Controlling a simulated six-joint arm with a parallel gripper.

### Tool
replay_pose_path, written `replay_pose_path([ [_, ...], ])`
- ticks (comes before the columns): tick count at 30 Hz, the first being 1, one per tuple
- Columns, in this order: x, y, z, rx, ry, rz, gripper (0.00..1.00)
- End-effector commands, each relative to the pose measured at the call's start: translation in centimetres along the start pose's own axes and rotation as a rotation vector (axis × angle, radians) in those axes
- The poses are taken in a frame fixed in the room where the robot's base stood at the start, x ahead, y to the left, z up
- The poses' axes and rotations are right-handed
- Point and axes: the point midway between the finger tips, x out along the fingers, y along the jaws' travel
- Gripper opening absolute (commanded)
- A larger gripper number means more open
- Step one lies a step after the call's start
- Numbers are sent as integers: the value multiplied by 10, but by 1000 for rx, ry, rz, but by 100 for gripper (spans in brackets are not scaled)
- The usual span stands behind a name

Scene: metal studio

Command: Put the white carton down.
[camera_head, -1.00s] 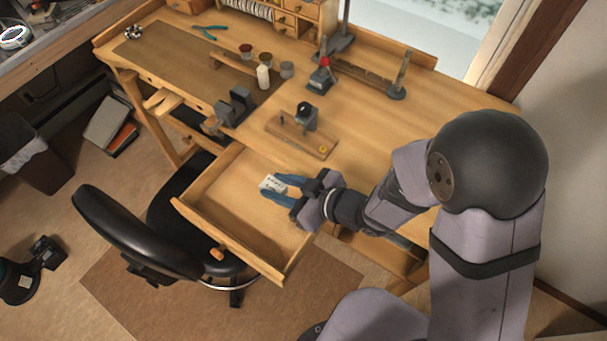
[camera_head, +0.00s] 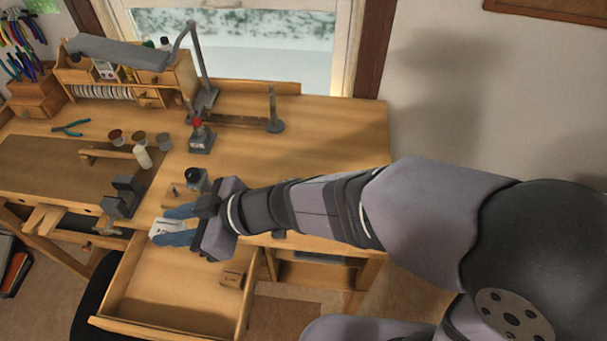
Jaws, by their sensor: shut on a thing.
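The white carton (camera_head: 163,228) is small, with dark marks on its face. It sits between the blue fingers of my gripper (camera_head: 174,225), which is shut on it. The gripper reaches in from the right, with the carton at its left end. In the picture they lie over the line where the wooden bench top (camera_head: 330,130) meets the open drawer (camera_head: 150,292). I cannot tell the exact height of the carton. The fingers and gripper body hide part of it.
A small brown box (camera_head: 232,276) lies in the drawer's right part; the rest of its floor looks clear. A grey vise (camera_head: 122,197) stands left of the gripper. A dark-topped tool (camera_head: 196,180) is just behind it. The bench top's right part is free.

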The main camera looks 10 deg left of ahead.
Motion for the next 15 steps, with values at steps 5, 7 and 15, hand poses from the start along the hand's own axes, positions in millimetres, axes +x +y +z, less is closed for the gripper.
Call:
replay_pose_path([
  [5, -13, 15, -10, 15, -1, 28, 9],
  [7, -18, 28, -7, 30, -1, 52, 9],
  [15, -55, 100, 12, 102, -3, 186, 9],
])
